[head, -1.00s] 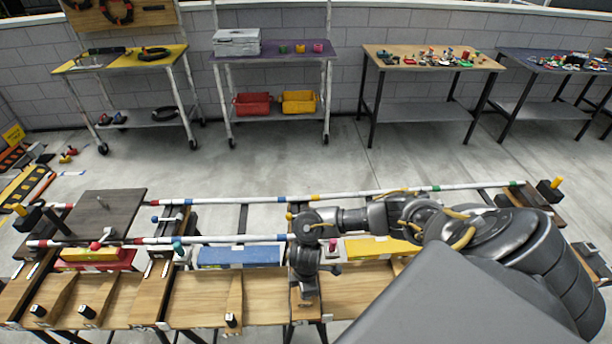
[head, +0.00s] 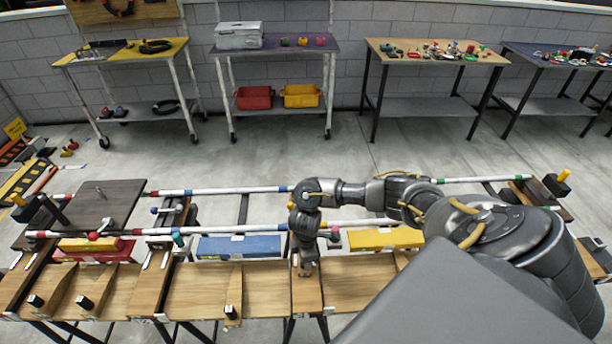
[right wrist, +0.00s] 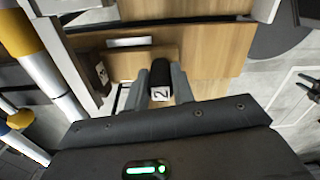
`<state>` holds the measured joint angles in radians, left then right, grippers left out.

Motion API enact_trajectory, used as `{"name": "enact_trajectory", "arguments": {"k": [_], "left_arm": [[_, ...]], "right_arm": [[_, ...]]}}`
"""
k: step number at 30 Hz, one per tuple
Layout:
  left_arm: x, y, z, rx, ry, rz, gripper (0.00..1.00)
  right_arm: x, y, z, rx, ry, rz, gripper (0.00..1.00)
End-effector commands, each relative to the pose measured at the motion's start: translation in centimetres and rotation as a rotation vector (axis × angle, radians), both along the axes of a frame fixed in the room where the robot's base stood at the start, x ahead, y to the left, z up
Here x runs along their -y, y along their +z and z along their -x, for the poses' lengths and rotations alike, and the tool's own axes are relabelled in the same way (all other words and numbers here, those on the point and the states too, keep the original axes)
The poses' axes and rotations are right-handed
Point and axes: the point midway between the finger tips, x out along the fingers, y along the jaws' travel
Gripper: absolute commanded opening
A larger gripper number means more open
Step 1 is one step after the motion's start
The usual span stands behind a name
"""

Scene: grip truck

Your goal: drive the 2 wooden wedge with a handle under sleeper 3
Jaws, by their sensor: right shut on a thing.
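My right gripper (head: 306,268) is over the wooden bench near the middle front in the head view. In the right wrist view the gripper (right wrist: 162,88) is shut on the black handle (right wrist: 160,74) of a wooden wedge, whose end is marked 2. The wedge's wooden body lies beyond the fingers against similar wood, so its outline and contact are hard to tell. Other wedges with black handles lie on the bench at the left (head: 84,303) and left of the gripper (head: 231,312). I cannot read which sleeper is number 3. My left gripper is out of view.
Striped rails (head: 225,190) run across behind the bench. A blue block (head: 240,247) and a yellow block (head: 372,239) sit between the bench and rails. A dark board (head: 95,208) covers the left end. Tables stand along the far wall, with open floor before them.

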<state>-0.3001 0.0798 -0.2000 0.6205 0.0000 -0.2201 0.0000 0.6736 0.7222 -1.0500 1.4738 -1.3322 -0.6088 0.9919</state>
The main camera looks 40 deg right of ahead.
Motion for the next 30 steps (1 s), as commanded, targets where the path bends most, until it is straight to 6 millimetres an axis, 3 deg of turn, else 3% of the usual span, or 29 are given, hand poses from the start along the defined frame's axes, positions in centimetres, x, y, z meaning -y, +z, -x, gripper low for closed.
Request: {"name": "enact_trajectory", "arguments": {"k": [9,22,23,28,30], "left_arm": [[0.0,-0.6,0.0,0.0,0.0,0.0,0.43],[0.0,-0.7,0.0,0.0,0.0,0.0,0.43],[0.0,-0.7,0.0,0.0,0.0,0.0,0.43],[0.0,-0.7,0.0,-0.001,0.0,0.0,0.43],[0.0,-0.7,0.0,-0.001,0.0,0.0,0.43]], "right_arm": [[1.0,0.1,-1.4,0.004,-0.003,0.0,0.0],[1.2,0.1,-1.6,0.003,-0.003,0.001,0.0],[1.2,0.1,-1.6,0.003,-0.002,0.001,0.26],[1.2,0.1,-1.5,0.002,-0.002,0.0,0.48],[1.1,0.1,-1.5,0.001,-0.001,0.0,0.5]]}}
